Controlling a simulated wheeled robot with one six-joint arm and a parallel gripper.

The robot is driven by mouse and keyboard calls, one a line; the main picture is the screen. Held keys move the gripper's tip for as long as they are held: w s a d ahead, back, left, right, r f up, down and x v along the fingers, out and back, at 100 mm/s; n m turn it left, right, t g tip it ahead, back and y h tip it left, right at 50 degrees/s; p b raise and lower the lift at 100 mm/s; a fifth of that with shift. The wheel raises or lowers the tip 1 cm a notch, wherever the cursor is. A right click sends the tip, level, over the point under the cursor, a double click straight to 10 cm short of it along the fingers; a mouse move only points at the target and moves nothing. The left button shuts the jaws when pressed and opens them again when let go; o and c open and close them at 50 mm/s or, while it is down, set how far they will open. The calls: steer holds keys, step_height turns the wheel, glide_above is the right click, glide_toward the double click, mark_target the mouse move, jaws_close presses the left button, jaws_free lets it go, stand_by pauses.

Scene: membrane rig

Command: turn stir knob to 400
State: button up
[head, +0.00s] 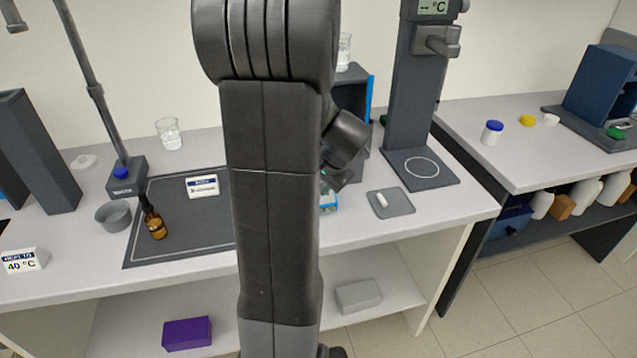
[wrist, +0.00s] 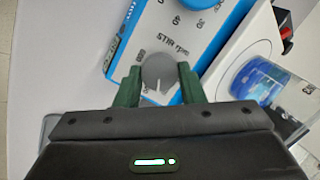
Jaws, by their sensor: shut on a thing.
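The panel is marked "STIR rpm" with numbers around the knob, partly hidden. My gripper (wrist: 158,84) is shut on the knob, one green finger on each side. A pale notch shows on the knob's near side, between the fingers; I cannot tell which number the knob points to. In the head view my arm hides the knob, and only a bit of the blue-and-white panel (head: 328,201) shows beside it.
A clear vessel with a blue part (wrist: 262,80) stands right of the panel in the wrist view. In the head view, a grey pad with a white piece (head: 391,203), a brown bottle (head: 154,222) on a dark mat and a glass beaker (head: 169,133) are on the bench.

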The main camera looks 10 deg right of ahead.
steer(key=shift+d+m+t+y, duration=0.1)
steer(key=shift+m+t+y, duration=0.3)
steer(key=shift+m, duration=1.8)
steer(key=o, duration=1)
steer(key=shift+s, duration=0.1)
steer(key=v, duration=1.3)
steer(key=shift+s+r+b, duration=0.25)
steer(key=shift+r+b, duration=0.05)
